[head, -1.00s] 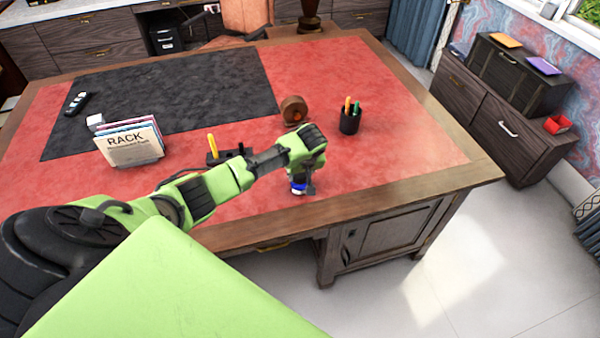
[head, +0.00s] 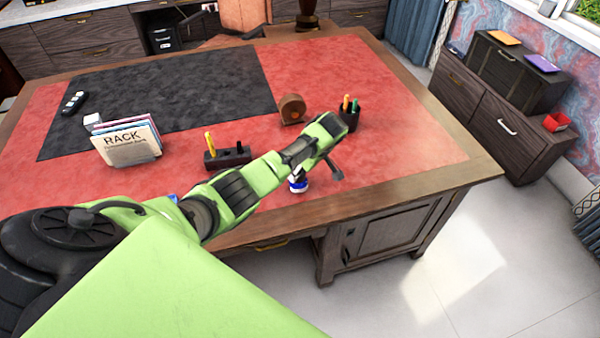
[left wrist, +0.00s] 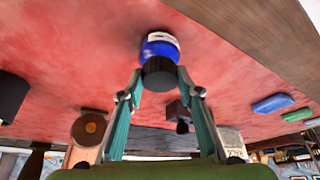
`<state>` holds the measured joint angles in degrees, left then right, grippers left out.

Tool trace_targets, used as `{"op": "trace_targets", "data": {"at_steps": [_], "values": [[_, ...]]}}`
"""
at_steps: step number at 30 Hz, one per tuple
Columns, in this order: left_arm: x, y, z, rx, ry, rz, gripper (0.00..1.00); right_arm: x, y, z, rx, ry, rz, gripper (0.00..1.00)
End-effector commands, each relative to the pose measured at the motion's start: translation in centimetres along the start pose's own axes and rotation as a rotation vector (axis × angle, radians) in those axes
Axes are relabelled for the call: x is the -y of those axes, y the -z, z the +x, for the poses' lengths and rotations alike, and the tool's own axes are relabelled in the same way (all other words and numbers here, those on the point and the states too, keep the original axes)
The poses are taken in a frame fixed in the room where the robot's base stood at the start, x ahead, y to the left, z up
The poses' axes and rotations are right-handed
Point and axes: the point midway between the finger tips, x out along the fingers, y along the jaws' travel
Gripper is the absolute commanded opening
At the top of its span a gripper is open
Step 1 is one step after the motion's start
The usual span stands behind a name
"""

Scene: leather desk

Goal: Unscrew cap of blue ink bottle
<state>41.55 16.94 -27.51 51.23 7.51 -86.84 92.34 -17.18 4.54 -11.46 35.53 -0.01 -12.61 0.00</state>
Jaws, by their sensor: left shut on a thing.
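The blue ink bottle (head: 301,187) stands on the red leather near the desk's front edge, partly hidden by my left arm in the head view. In the left wrist view the bottle (left wrist: 160,48) shows its blue body, a white label and a dark cap (left wrist: 159,75). My left gripper (left wrist: 160,79) has one fingertip on each side of the cap and is shut on it. In the head view the gripper (head: 306,172) is mostly hidden behind my wrist, just above the bottle. My right gripper is not in view.
A pen cup (head: 349,117) and a round wooden object (head: 293,109) stand behind. A dark pen stand (head: 227,157) and a file rack (head: 130,145) are to the left. Blue (left wrist: 272,103) and green (left wrist: 296,114) blocks lie on the desk. Red leather at right is clear.

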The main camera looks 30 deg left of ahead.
Motion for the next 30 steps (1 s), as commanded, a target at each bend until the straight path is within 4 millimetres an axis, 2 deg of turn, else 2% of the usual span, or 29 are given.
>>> {"op": "trace_targets", "data": {"at_steps": [8,24,30], "values": [[0.2,-0.2,0.2,0.004,0.008,-0.005,0.12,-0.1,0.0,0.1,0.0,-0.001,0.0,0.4],[-0.2,-0.1,0.3,0.004,0.112,-0.263,0.12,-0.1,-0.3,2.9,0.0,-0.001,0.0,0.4],[-0.3,-0.1,0.2,0.002,0.132,-0.316,0.12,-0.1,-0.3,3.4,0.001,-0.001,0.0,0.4]]}}
